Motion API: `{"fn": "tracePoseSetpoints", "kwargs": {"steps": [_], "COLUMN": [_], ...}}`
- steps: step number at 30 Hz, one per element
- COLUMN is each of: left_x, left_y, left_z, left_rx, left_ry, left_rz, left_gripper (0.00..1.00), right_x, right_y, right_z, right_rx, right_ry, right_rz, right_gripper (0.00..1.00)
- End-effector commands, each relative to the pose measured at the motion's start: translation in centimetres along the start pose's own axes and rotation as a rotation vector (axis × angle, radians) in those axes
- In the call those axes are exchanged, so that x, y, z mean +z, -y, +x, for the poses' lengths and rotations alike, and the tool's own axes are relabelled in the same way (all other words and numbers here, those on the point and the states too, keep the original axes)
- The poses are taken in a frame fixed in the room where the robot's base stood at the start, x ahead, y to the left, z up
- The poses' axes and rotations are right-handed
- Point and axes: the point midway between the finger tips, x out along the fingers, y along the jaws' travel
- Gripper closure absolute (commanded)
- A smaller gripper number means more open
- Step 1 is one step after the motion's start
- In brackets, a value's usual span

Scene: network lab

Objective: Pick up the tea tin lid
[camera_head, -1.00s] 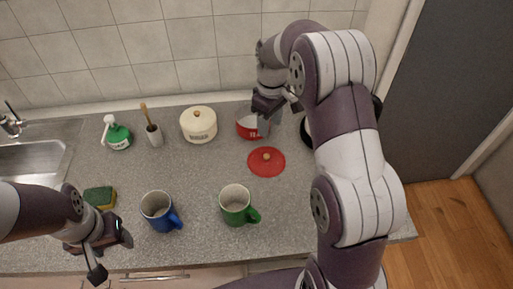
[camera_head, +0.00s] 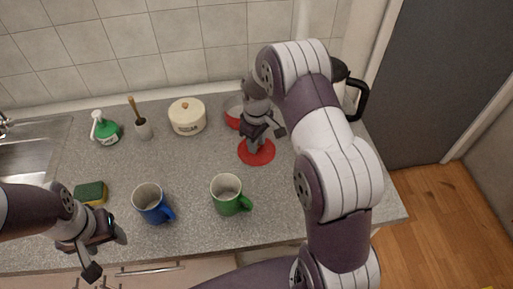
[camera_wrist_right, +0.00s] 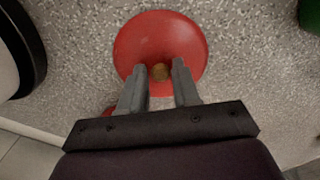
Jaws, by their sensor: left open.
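The red tea tin lid (camera_head: 257,155) lies flat on the counter, its round knob (camera_wrist_right: 160,71) upward. The red tin (camera_head: 233,113) stands behind it, partly hidden by my right arm. My right gripper (camera_head: 256,146) points down over the lid. In the right wrist view its two fingers (camera_wrist_right: 160,68) are apart, one on each side of the knob, with a small gap visible on both sides. My left gripper (camera_head: 108,253) is open and empty near the counter's front edge at the left.
A green mug (camera_head: 226,196) and a blue mug (camera_head: 149,203) stand in front of the lid. A cream sugar tin (camera_head: 187,118), a brush in a holder (camera_head: 143,130), a green bottle (camera_head: 106,132) and a sponge (camera_head: 91,193) are further left. A dark-handled kettle (camera_head: 356,97) stands at the right.

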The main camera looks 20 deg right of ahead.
Motion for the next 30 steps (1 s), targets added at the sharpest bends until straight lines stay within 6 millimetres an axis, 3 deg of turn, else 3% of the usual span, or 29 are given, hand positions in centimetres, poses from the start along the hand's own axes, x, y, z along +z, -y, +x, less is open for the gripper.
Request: {"fn": "tracePoseSetpoints", "kwargs": {"steps": [1,3,17,24,30], "left_x": [0.0,0.0,0.0,0.1,0.3], "left_y": [0.0,0.0,0.0,0.0,0.0], "left_z": [0.0,0.0,0.2,1.3,2.2], "left_rx": [0.0,0.0,0.0,0.0,0.0], "left_ry": [0.0,0.0,0.0,0.0,0.0], "left_rz": [0.0,0.0,0.0,0.0,0.0], "left_gripper": [0.41,0.41,0.41,0.41,0.41], "right_x": [0.0,0.0,-0.1,0.0,4.8], "right_y": [0.0,0.0,-0.1,-0.1,-0.5], "right_z": [0.0,0.0,-0.6,-4.2,-6.8], "right_rx": [0.0,0.0,0.001,0.003,0.003], "right_ry": [0.0,0.0,-0.002,-0.004,-0.003], "right_rz": [0.0,0.0,0.0,0.001,0.005], "right_gripper": [0.86,1.0,1.0,1.0,1.0]}}
